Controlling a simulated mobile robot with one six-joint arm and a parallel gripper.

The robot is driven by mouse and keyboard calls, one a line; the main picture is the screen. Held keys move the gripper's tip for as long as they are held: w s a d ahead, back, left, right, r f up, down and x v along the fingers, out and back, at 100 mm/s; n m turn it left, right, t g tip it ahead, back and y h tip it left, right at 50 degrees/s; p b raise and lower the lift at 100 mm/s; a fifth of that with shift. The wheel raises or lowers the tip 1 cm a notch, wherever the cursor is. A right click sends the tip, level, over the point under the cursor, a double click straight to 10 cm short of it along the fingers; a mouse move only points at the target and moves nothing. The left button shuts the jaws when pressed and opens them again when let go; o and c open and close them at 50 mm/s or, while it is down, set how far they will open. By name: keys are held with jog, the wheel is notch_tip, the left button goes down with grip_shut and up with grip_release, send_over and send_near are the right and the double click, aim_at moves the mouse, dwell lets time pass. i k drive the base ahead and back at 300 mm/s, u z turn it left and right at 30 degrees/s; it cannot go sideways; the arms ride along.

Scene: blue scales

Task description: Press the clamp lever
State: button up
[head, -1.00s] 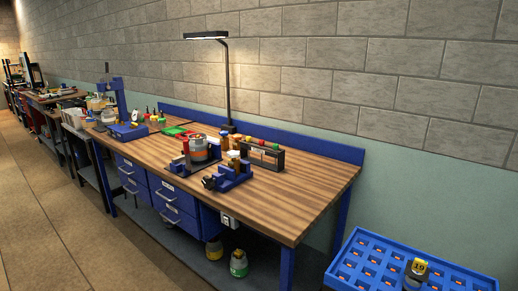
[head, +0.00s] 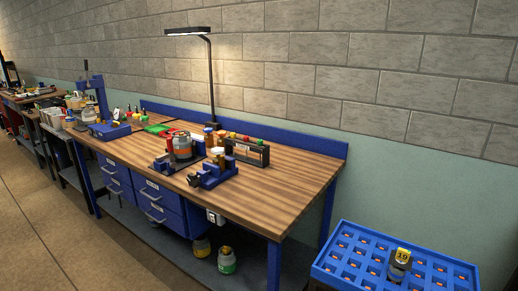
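A small blue clamp fixture (head: 213,175) stands near the front edge of the wooden workbench (head: 265,197), about mid-bench. It has a dark part at its left end; at this size I cannot make out the clamp lever or its position.
A dark rack (head: 250,151) with coloured tops stands behind the fixture. A black lamp (head: 211,85) rises at the bench's back. A blue tray (head: 337,268) holding a yellow-topped item marked 19 (head: 401,262) is at lower right. The bench's right end is clear, as is the floor (head: 45,215) at left.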

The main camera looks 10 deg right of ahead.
aim_at(173, 164)
jog(key=u, duration=0.3)
jog(key=i, duration=1.05)
jog(key=u, duration=1.1)
jog(key=i, duration=0.8)
jog(key=u, duration=0.35)
